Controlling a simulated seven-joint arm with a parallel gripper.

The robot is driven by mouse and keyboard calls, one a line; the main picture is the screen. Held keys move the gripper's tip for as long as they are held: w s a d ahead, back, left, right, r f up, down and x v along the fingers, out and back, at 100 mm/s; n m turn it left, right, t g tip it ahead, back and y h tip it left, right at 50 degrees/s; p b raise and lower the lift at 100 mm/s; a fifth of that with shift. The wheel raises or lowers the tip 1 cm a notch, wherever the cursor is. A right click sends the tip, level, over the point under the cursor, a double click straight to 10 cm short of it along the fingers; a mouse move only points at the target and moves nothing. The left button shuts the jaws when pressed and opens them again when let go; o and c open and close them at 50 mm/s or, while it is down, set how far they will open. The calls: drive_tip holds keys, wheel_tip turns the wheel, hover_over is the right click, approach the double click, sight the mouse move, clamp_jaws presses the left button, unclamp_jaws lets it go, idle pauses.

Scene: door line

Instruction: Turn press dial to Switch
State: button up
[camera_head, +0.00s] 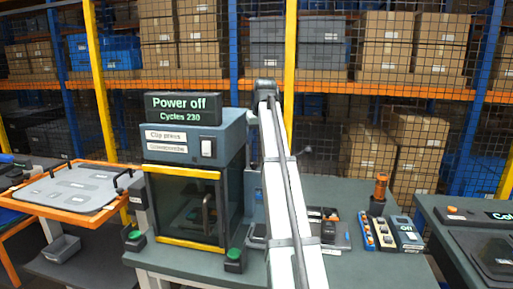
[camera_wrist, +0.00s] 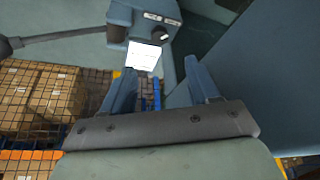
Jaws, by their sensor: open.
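The press (camera_head: 190,135) stands left of my arm in the head view, with a display (camera_head: 183,107) reading "Power off, Cycles 230". A pale rocker switch (camera_head: 207,148) is on its front. In the wrist view, a blue-grey box (camera_wrist: 142,17) carries small labels and a small dark knob (camera_wrist: 164,37), which may be the dial; its setting is too small to read. My gripper (camera_wrist: 154,67) is open and empty, with the box beyond its fingertips. In the head view my gripper is not clearly seen; my white arm hides the area right of the press.
A bright white panel (camera_wrist: 143,57) shows just below the box. Green buttons (camera_head: 235,254) stand before the press's dark, yellow-edged window. An orange-rimmed tray (camera_head: 70,190) is at left. A control box (camera_head: 405,233) and an orange-topped post (camera_head: 380,188) stand right on the bench.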

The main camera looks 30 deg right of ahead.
sight(254, 163)
drive_tip(key=shift+v, duration=0.9)
drive_tip(key=s+d, duration=0.1)
drive_tip(key=d, duration=0.3)
drive_tip(key=w+f+n, duration=0.1)
drive_tip(key=w+f, duration=0.1)
drive_tip(key=f, duration=0.2)
drive_tip(key=w+a+f+n+y, duration=0.1)
drive_tip(key=w+f+n, duration=0.1)
drive_tip(key=f, duration=0.2)
drive_tip(key=w+a+f+n, duration=0.1)
drive_tip(key=w+f, duration=0.1)
drive_tip(key=f, duration=0.2)
drive_tip(key=shift+a+f+n+y, duration=0.1)
drive_tip(key=shift+f+n+y, duration=0.2)
drive_tip(key=shift+f, duration=0.1)
drive_tip(key=shift+c, duration=0.2)
